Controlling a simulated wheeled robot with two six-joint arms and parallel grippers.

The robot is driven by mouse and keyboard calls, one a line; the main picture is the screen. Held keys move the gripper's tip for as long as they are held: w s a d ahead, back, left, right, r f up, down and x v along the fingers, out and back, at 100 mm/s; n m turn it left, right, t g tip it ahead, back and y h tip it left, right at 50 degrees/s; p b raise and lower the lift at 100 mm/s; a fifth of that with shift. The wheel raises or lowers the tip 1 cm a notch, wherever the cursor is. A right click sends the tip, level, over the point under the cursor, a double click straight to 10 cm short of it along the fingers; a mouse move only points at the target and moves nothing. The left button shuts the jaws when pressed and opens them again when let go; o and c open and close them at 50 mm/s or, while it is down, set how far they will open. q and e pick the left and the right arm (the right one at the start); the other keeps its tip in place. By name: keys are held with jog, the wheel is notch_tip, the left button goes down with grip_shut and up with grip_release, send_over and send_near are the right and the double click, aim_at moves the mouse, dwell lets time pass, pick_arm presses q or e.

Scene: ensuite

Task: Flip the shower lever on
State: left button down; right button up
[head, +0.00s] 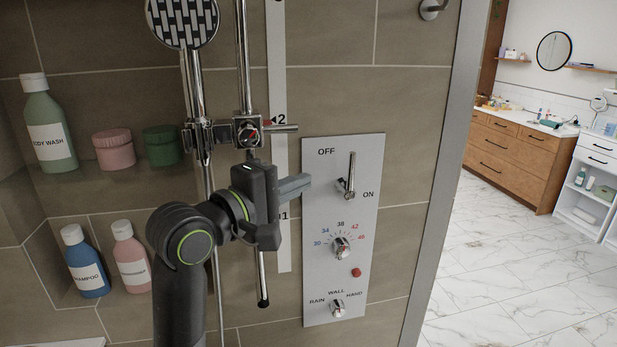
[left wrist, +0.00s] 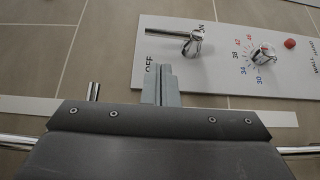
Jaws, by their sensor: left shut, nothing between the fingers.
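The shower lever (head: 351,170) is a chrome handle on the pale control panel (head: 320,225). It points up, between the OFF label at its upper left and the ON label at its lower right. In the left wrist view the lever (left wrist: 168,35) lies sideways, its free end toward the left. My left gripper (head: 308,181) is shut and empty at the panel's left edge, left of the lever. In the left wrist view its closed fingertips (left wrist: 160,72) are beside the OFF label, with a gap to the lever. My right gripper is out of view.
Below the lever are a temperature knob (head: 341,248), a red button (head: 356,272) and a mode knob (head: 337,309). The shower rail (head: 244,70) and hand shower (head: 183,22) stand left of the panel. Bottles and jars fill wall niches at left.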

pick_arm(q)
jog(key=p+x, duration=0.2)
jog(key=x, duration=0.7)
jog(key=shift+s, duration=0.1)
